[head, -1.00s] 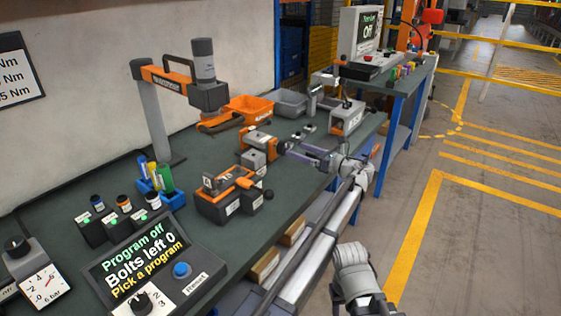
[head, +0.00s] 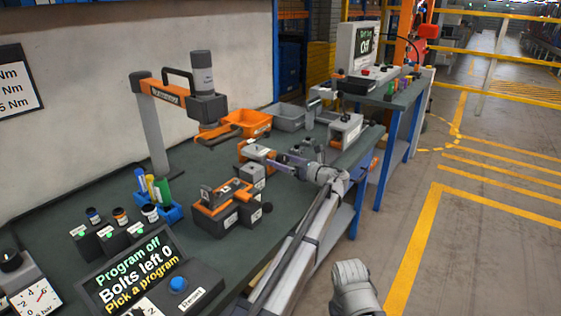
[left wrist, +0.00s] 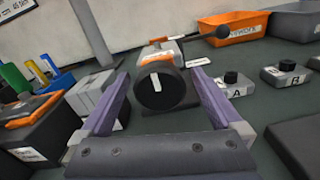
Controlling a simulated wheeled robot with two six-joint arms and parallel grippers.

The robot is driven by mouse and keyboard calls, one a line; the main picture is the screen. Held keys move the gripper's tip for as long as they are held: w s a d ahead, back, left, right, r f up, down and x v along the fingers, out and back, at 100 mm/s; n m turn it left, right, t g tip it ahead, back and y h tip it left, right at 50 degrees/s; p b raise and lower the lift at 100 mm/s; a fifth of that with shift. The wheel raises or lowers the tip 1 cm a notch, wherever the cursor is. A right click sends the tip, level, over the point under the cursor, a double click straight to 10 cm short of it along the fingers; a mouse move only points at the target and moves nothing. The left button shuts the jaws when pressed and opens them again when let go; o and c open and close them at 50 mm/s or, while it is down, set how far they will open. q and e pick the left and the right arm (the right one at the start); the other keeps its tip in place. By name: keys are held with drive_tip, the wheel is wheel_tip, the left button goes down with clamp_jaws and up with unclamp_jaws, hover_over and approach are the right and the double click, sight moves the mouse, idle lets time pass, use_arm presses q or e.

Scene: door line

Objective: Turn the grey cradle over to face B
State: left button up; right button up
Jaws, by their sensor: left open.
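The cradle fixture (head: 258,152) is an orange and grey unit in the middle of the workbench. In the left wrist view its grey and orange body (left wrist: 163,55) stands behind a round black knob (left wrist: 160,92) with a white mark. I cannot tell which face is up. My left gripper (head: 274,158) is open, its purple fingers either side of the knob; I cannot tell whether they touch it. In the head view the gripper hides the knob. Small grey blocks marked A (left wrist: 234,88) and B (left wrist: 288,76), with black tops, stand to the right. My right gripper is out of frame.
A grey block (head: 252,176) stands close left of the gripper. An orange and black clamp unit (head: 222,205) is nearer. A black lever with a ball (left wrist: 222,32) reaches right behind the knob. Orange (head: 248,121) and grey bins stand at the back. The floor at right is clear.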

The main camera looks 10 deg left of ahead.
use_arm(q)
drive_tip(key=shift+a, duration=0.15)
drive_tip(key=shift+c, duration=0.2)
drive_tip(key=c, duration=1.3)
drive_tip(key=shift+n, duration=1.4)
drive_tip(key=o, duration=1.3)
drive_tip(key=shift+o, duration=0.2)
drive_tip(key=shift+v, duration=3.95)
